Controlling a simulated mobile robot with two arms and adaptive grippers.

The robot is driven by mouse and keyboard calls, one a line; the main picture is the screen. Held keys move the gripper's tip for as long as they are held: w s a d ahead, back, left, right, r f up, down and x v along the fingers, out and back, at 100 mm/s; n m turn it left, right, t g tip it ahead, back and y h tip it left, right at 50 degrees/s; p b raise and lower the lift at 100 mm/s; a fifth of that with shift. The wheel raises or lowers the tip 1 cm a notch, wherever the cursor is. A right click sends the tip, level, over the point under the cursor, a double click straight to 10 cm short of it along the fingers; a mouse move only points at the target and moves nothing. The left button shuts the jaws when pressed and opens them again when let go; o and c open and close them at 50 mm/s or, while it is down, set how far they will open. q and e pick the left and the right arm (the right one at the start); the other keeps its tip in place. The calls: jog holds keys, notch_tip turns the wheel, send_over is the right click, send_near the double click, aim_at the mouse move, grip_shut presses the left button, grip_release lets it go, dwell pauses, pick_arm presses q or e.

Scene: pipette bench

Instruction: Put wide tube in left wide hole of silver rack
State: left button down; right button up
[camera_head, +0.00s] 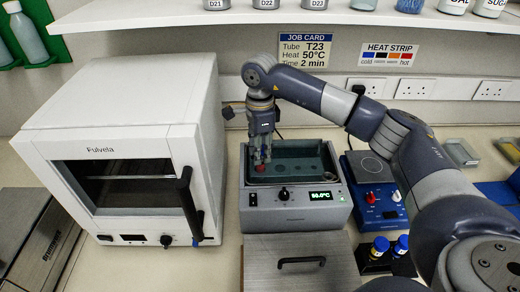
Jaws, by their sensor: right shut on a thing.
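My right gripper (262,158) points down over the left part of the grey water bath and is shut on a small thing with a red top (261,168). This looks like the capped wide tube; its body is hidden below the fingers and the bath's front wall. A grey plate with round holes (300,168) lies inside the bath and may be the silver rack. The left hole is hidden by the gripper, so I cannot tell whether the tube is in it. My left gripper is not in view.
The grey bath (320,214) reads 50.0°C. A white oven (110,130) stands close on its left. A blue device (378,205) is on its right. Blue-capped tubes (380,246) stand in a black holder at front right. A metal lid with a black handle (300,275) lies in front.

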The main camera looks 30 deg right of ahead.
jog(key=shift+f+b, duration=0.65)
jog(key=shift+f, duration=0.3)
jog(key=o, duration=1.1)
jog(key=shift+r, duration=0.15)
notch_tip(320, 180, up, 7)
jog(key=shift+r, duration=0.15)
